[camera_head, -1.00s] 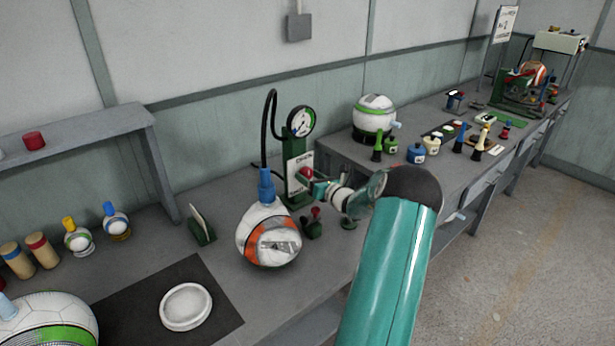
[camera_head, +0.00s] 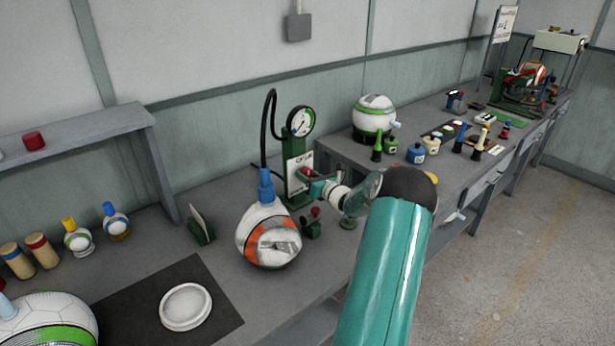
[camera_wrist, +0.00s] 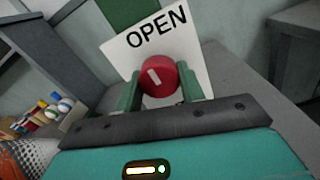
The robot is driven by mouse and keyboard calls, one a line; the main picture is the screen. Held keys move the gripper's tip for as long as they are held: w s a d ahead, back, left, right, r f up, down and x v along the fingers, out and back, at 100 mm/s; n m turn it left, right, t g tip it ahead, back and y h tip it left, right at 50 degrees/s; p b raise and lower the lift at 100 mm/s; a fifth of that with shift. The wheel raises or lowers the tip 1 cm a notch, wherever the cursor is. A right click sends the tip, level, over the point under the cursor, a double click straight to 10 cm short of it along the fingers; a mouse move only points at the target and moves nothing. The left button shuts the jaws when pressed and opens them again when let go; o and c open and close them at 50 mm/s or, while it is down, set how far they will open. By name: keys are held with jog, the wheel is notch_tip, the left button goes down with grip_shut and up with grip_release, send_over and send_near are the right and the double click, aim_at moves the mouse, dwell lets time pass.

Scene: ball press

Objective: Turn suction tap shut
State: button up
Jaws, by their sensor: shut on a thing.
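The suction tap is a round red knob (camera_wrist: 158,78) with a short white mark, set on a white plate (camera_wrist: 177,47) that reads OPEN above it. In the wrist view the mark is tilted, its upper end leaning left. My gripper (camera_wrist: 160,90) is shut on the knob, one green finger at each side. In the head view my gripper (camera_head: 309,178) reaches the knob from the right and partly covers it. The plate is on a green stand with a round dial gauge (camera_head: 301,121) on top. The dial's reading is too small to tell.
A white and orange ball (camera_head: 268,236) with a blue fitting on a black hose stands just left of the stand. A small green piece with a red knob (camera_head: 313,222) sits below my gripper. A dark mat (camera_head: 222,318) with a white ring lies at front left.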

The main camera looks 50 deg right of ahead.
jog(key=shift+n, duration=0.3)
jog(key=n, duration=0.3)
jog(key=shift+n, duration=0.3)
jog(key=n, duration=0.4)
jog(key=shift+d+n, duration=0.1)
jog(key=shift+n, duration=0.2)
jog(key=n, duration=0.4)
jog(key=shift+d+n, duration=0.1)
jog(key=shift+n, duration=0.2)
jog(key=n, duration=0.4)
jog(key=shift+r, duration=0.1)
jog(key=o, duration=1)
jog(key=shift+c, duration=0.2)
